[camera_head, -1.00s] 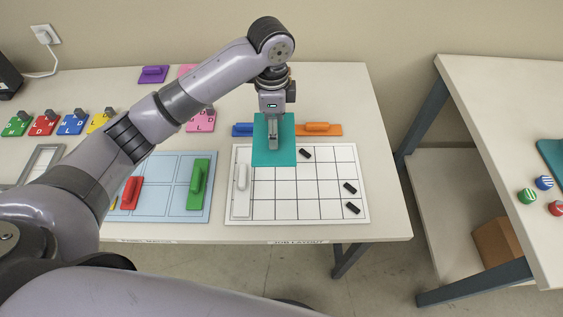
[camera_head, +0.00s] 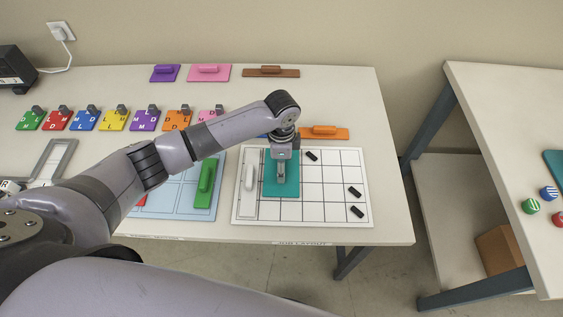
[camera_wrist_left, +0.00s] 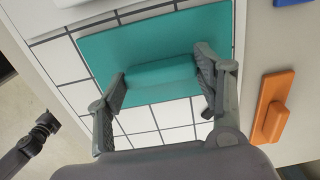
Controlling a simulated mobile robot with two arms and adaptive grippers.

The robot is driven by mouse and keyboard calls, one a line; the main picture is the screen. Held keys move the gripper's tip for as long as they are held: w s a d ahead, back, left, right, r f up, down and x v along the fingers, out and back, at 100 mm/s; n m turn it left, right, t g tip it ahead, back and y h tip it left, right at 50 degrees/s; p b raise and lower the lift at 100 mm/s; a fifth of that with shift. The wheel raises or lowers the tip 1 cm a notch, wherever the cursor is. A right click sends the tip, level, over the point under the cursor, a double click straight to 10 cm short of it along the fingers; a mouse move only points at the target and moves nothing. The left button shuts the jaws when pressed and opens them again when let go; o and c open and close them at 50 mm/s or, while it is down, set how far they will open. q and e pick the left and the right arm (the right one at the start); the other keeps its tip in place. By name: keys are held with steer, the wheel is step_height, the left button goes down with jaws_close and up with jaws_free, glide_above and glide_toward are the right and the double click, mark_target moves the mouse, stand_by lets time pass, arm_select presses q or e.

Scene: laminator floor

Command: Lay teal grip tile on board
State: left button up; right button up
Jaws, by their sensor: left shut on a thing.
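The teal grip tile (camera_head: 271,186) is a flat teal plate with a raised bar. It lies on or just above the white gridded board (camera_head: 315,219), over its upper left part, right of a white tile (camera_head: 249,178). I cannot tell if it touches. My left gripper (camera_head: 281,178) is shut on the tile's bar. In the left wrist view the two fingers (camera_wrist_left: 160,90) sit at the ends of the teal bar, with the tile (camera_wrist_left: 200,32) over the grid.
Small black pieces (camera_head: 354,191) lie on the board's right side. An orange tile (camera_head: 324,132) lies just behind it. A light blue board with a green tile (camera_head: 204,184) is to the left. Lettered colored tiles (camera_head: 86,121) line the table. A second table (camera_head: 500,90) stands right.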

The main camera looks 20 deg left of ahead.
steer(key=shift+a, duration=0.1)
arm_select(q)
steer(key=shift+f, duration=0.1)
steer(key=o, duration=1.5)
arm_select(e)
steer(key=shift+a, duration=0.3)
arm_select(q)
steer(key=shift+r, duration=0.5)
step_height(320, 180, up, 11)
steer(key=shift+r+b, duration=0.15)
steer(key=shift+b, duration=0.5)
arm_select(e)
steer(key=shift+d+f, duration=0.3)
steer(key=shift+f, duration=0.35)
arm_select(q)
steer(key=shift+s, duration=0.1)
arm_select(e)
steer(key=shift+s, duration=0.1)
